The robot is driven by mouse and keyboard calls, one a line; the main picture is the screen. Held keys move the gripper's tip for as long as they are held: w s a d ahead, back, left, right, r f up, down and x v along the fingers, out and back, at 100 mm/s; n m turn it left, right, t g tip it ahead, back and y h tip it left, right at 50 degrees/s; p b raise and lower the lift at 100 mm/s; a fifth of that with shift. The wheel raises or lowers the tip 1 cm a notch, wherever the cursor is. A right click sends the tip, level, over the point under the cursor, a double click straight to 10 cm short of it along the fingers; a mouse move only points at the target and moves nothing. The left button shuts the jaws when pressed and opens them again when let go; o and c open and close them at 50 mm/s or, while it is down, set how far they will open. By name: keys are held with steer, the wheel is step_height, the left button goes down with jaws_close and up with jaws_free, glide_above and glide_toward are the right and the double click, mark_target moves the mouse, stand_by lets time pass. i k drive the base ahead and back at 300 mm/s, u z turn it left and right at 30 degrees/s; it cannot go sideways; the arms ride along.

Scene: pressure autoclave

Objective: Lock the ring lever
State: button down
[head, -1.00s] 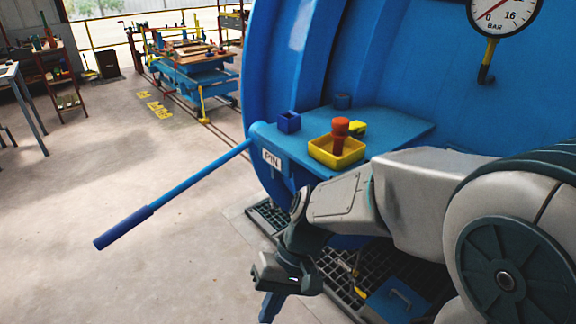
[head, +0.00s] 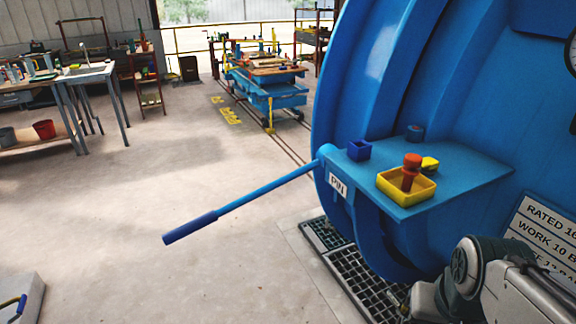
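The ring lever (head: 245,202) is a blue rod with a darker blue grip (head: 190,228). It sticks out to the left and slopes down from the edge of the blue autoclave (head: 375,85), beside a blue shelf (head: 465,172) with a PIN label (head: 338,185). A red pin (head: 411,172) stands in a yellow tray (head: 402,200) on the shelf. My arm shows at the bottom right, below the shelf and away from the lever. My gripper is outside the frame.
A floor grating (head: 350,275) lies below. A blue cart (head: 265,88) and a workbench (head: 90,75) stand further back. The floor around the lever grip is clear.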

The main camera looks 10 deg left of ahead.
mark_target(182, 232)
steer(key=u, duration=1.8)
steer(key=i, duration=0.85)
steer(key=z, duration=0.95)
